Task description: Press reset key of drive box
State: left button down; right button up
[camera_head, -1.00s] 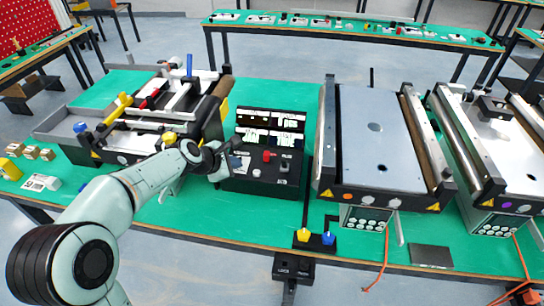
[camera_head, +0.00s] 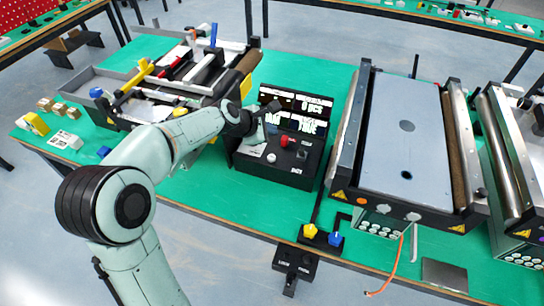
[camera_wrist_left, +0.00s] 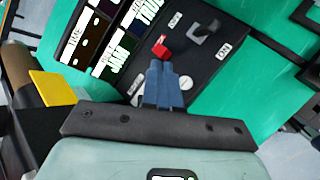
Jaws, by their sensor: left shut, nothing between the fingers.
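A black control box (camera_head: 262,168) with lit displays (camera_head: 300,105) stands mid-table. It carries a red control (camera_head: 283,141), a white round button (camera_head: 271,157) and a grey switch. In the left wrist view the red control (camera_wrist_left: 160,48), grey toggle (camera_wrist_left: 205,32) and "ON" label show. My left gripper (camera_head: 256,128) is over the box's left part. Its blue fingers (camera_wrist_left: 164,68) are shut and empty, pointing at the panel near the red control. A white round spot (camera_wrist_left: 186,82) shows beside them. Contact cannot be told. No key marked reset is readable. My right gripper is not in view.
A conveyor (camera_head: 400,130) with a white key panel (camera_head: 378,229) below stands right of the box. A roller unit (camera_head: 170,80) stands at the left. Yellow and blue buttons (camera_head: 322,236) sit at the front edge. Green table is free before the box.

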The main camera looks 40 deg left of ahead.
pick_arm(q)
jog(key=b, duration=0.7)
send_over(270, 159)
notch_tip(270, 159, down, 7)
jog(key=shift+a, duration=0.1)
jog(key=shift+f+b, duration=0.45)
jog(key=shift+f, duration=0.35)
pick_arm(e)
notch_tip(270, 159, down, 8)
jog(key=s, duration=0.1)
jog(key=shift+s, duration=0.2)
pick_arm(q)
jog(key=shift+f, duration=0.4)
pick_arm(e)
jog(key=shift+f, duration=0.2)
pick_arm(q)
jog(key=shift+f+b, duration=0.5)
jog(key=shift+b, duration=0.05)
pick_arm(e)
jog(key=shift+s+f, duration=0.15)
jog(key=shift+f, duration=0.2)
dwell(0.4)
pick_arm(q)
jog(key=shift+r+p, duration=0.9)
jog(key=shift+p, duration=0.1)
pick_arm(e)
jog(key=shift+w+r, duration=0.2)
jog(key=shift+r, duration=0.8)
